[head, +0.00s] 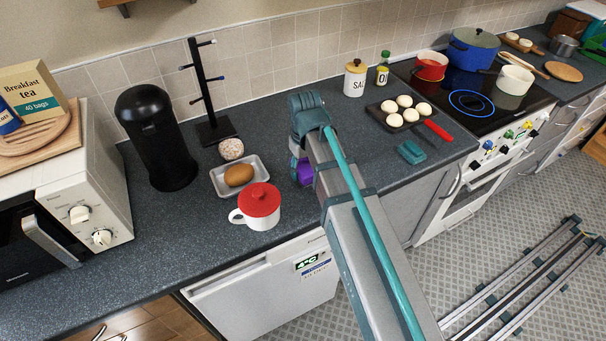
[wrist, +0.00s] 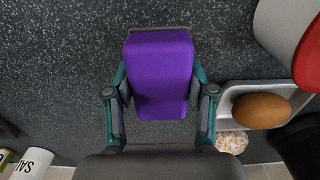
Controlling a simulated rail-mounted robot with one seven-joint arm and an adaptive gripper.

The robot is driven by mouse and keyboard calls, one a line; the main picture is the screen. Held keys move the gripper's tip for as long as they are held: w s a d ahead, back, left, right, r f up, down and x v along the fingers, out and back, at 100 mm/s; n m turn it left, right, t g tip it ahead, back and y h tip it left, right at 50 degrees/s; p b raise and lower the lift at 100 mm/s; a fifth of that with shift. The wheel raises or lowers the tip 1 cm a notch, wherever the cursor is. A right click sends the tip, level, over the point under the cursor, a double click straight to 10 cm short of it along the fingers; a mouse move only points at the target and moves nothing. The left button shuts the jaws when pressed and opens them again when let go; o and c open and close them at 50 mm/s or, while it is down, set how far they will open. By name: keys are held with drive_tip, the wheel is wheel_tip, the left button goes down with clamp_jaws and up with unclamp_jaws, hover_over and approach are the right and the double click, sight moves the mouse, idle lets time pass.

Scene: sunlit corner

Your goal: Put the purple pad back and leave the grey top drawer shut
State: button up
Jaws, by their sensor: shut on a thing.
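The purple pad (wrist: 158,75) is a block with rounded edges, gripped between the two fingers of my gripper (wrist: 160,90) in the wrist view. In the head view only a small part of the pad (head: 306,172) shows beside my gripper (head: 300,160), over the counter behind the white appliance. Whether it touches the counter is hard to tell. A grey front (head: 425,205) with an upright handle stands under the counter left of the oven. My arm covers part of the fronts there, and I cannot tell which one is the grey top drawer.
A red-lidded mug (head: 259,206), a tray (head: 224,189) with a brown egg-shaped item, and a speckled ball (head: 231,149) stand left of my gripper. A pan of pale rolls (head: 388,124) and a teal block (head: 411,152) lie right. Dark counter (head: 160,225) is clear at front left.

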sight(303, 165)
drive_tip(key=shift+w+a+f, duration=0.1)
drive_tip(key=shift+a+f, duration=0.15)
drive_tip(key=shift+f, duration=0.2)
drive_tip(key=shift+f+p, duration=0.4)
drive_tip(key=shift+f, duration=0.95)
drive_tip(key=shift+f, duration=0.1)
drive_tip(key=o, duration=1.3)
wheel_tip(303, 165, up, 12)
drive_tip(key=shift+r+b, duration=0.1)
drive_tip(key=shift+b, duration=1.15)
